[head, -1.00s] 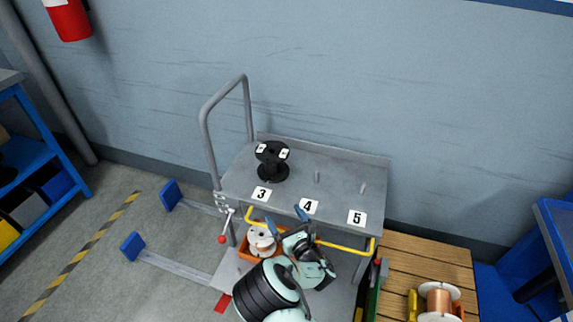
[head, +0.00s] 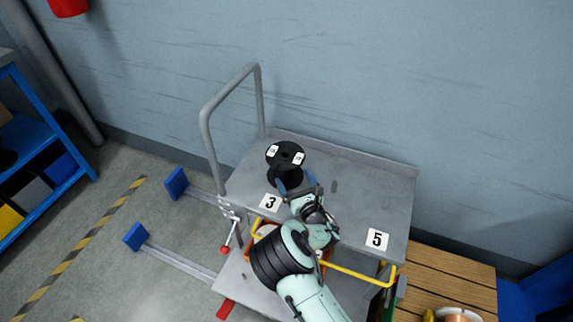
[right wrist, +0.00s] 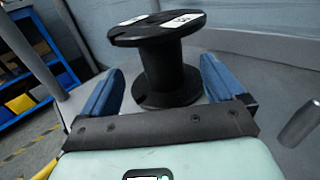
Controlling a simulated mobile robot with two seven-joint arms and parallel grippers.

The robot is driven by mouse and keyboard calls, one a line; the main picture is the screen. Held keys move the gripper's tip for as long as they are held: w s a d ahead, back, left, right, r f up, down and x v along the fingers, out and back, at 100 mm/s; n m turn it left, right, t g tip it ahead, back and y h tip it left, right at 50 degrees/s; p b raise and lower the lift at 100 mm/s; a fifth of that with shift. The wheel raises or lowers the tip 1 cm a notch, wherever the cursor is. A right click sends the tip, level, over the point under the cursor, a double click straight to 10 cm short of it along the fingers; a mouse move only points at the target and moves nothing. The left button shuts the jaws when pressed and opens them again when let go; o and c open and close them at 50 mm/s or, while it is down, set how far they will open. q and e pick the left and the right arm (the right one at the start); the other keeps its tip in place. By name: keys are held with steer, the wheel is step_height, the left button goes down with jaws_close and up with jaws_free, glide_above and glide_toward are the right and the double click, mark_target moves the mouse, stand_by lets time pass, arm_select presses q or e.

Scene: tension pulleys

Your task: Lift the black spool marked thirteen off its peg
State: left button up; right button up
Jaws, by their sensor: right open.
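The black spool (head: 286,153) stands upright at the place labelled 3 on the grey cart top, with white tags on its upper flange. Its tag figures are too small to read surely, and its peg is hidden inside it. My right gripper (head: 297,182) is open at the spool's near side. In the right wrist view, the blue fingers of the right gripper (right wrist: 162,72) flank the core of the spool (right wrist: 163,68), below the upper flange, with gaps on both sides. My left gripper is not in view.
A bare peg (head: 334,186) stands to the right; it also shows close in the right wrist view (right wrist: 299,122). A cart handle (head: 206,140) rises at left. A yellow rail (head: 355,274) runs along the front.

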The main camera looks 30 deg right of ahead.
mark_target(283, 159)
steer(key=w+b, duration=0.1)
steer(key=w, duration=0.2)
steer(key=shift+w+d+f, duration=0.1)
steer(key=shift+w+f, duration=0.05)
steer(key=shift+w, duration=0.25)
steer(key=w+b, duration=0.1)
steer(key=w, duration=0.4)
steer(key=shift+w+d, duration=0.15)
steer(key=shift+d, duration=0.05)
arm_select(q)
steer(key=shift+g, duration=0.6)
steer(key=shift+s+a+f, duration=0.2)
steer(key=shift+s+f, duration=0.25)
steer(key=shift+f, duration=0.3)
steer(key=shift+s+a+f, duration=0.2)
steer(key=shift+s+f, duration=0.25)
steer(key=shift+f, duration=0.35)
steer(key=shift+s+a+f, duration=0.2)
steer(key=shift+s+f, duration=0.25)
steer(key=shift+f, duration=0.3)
arm_select(e)
steer(key=shift+w, duration=0.5)
steer(key=shift+r, duration=0.2)
steer(key=c, duration=1.2)
